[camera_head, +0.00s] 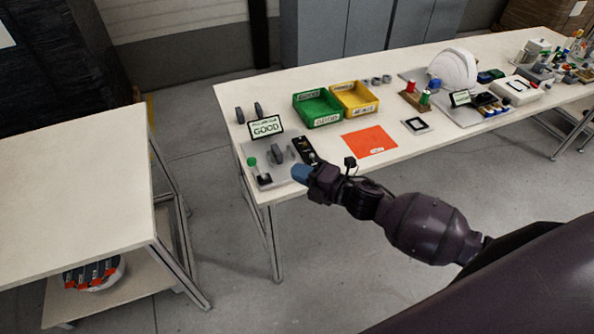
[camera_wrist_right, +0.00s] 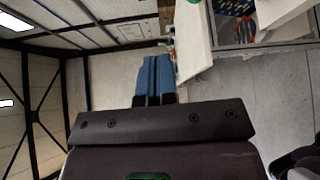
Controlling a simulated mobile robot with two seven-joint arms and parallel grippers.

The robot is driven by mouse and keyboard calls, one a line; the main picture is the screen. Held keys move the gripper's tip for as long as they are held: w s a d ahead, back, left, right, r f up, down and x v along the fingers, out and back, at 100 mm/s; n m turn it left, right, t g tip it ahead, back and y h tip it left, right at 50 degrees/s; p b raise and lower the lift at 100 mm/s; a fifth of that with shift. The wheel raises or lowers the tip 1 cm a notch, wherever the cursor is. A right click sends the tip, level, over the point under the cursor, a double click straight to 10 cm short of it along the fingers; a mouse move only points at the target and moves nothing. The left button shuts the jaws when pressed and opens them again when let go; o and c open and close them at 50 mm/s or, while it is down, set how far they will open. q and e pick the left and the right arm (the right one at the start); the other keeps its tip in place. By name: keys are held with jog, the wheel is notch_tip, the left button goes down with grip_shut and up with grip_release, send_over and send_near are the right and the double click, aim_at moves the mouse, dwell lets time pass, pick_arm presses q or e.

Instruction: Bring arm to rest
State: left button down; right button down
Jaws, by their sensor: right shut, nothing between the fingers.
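My right gripper (camera_head: 301,174) has blue fingertips and is at the end of my dark purple arm, which comes in from the lower right. It is in front of the long table's near edge, by its left end. In the right wrist view the two blue fingers (camera_wrist_right: 154,78) lie side by side, shut with nothing between them. My left gripper is not in view.
The long white table (camera_head: 215,95) carries a GOOD sign (camera_head: 266,127), a green bin (camera_head: 318,108), a yellow bin (camera_head: 354,98), an orange sheet (camera_head: 369,141) and a white helmet shell (camera_head: 454,68). Another table (camera_head: 75,180) stands at left. The floor between them is clear.

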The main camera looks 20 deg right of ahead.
dwell(0.4)
jog(key=s+d+f+m+g+h, duration=0.1)
jog(key=s+d+f+m+h, duration=0.1)
jog(key=s+m, duration=0.5)
jog(key=s+d+f+m+h, duration=0.3)
jog(key=s+f+m, duration=0.3)
jog(key=m, duration=0.3)
jog(key=s+d+f+m+g+h, duration=0.1)
jog(key=s+d+f+m+h, duration=0.1)
jog(key=s+f+m+h, duration=0.3)
jog(key=s+m, duration=0.2)
jog(key=m, duration=0.2)
jog(key=shift+s+d+g, duration=0.15)
jog(key=shift+s+g, duration=0.15)
